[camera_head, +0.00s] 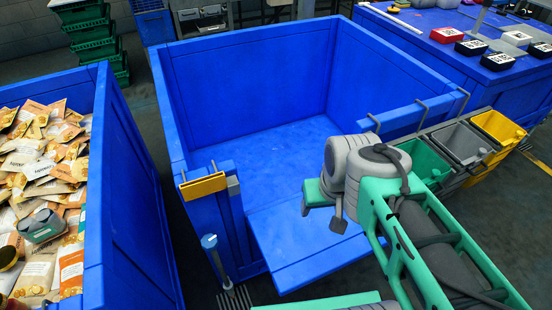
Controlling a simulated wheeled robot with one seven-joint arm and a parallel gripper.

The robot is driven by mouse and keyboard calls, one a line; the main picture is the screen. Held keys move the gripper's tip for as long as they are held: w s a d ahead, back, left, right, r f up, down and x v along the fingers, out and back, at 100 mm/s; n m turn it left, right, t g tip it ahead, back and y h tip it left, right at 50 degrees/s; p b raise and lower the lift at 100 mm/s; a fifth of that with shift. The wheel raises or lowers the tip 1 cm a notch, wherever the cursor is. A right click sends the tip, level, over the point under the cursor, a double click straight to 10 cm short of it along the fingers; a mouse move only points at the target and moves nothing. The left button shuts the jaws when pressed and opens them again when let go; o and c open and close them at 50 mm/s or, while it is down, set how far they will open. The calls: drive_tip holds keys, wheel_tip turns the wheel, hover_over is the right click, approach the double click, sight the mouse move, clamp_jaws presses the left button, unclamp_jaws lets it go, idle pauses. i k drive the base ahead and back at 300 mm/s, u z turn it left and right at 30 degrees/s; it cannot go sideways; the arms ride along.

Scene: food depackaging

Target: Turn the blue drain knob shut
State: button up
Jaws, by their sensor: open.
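The blue drain knob (209,241) is a small round cap on top of a slim grey pipe, just outside the front left corner of the large blue bin. The pipe runs down to a slatted floor drain (235,298). My gripper (322,215) hangs past the grey wrist joints of my green arm, over the bin's lowered front flap. It is to the right of the knob and apart from it. Its fingers are spread and I see nothing between them. Part of the gripper is hidden behind the wrist.
The large blue bin (250,75) is empty, with its front flap (310,245) folded down. Another blue bin (125,215) full of packets stands left. Green, grey and yellow tubs (497,127) hang at right.

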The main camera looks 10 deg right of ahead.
sight(209, 243)
drive_tip(key=k, duration=1.05)
drive_tip(key=u, duration=0.7)
drive_tip(key=i, duration=0.4)
drive_tip(key=u, duration=0.7)
drive_tip(key=i, duration=0.55)
drive_tip(key=u, duration=0.3)
